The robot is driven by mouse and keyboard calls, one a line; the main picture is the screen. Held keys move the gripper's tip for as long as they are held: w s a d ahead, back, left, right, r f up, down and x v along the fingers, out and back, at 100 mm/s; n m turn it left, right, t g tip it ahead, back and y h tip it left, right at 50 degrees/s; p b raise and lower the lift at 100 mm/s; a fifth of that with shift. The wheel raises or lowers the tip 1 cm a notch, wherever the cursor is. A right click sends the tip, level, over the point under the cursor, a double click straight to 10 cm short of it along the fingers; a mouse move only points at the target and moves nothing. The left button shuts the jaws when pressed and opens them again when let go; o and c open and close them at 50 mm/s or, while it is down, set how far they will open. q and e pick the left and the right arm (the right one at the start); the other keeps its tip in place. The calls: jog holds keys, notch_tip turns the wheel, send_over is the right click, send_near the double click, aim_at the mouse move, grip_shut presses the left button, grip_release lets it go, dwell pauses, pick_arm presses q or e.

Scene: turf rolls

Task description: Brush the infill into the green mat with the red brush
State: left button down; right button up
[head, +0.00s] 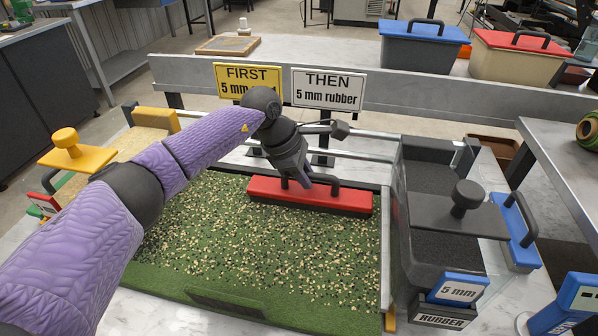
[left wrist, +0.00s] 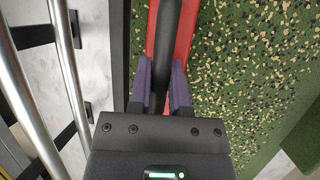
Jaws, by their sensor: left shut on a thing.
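The green mat (head: 200,261) lies flat on the marble bench, with sand-coloured and black infill grains (head: 300,247) scattered over its top. The red brush (head: 345,200) rests along the far edge of the mat, right of centre, with its black handle on top. My left gripper (head: 305,184) reaches down to the brush and is shut on its handle. In the left wrist view the two fingers (left wrist: 162,88) sit on either side of the black handle, above the red brush body (left wrist: 184,45). My right gripper is in neither view.
A dark rubber hopper (head: 425,180) labelled 5 mm stands right of the mat. A sand hopper with a yellow lid (head: 75,155) stands at the left. Metal rails (head: 345,155) run behind the mat. Signs reading FIRST (head: 240,80) and THEN (head: 328,88) stand farther back.

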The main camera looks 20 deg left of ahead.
pick_arm(q)
jog(key=shift+r, duration=0.35)
notch_tip(320, 180, up, 6)
jog(key=p, duration=0.4)
jog(key=shift+r+p, duration=0.25)
jog(key=shift+p, duration=0.1)
jog(key=shift+f, duration=0.1)
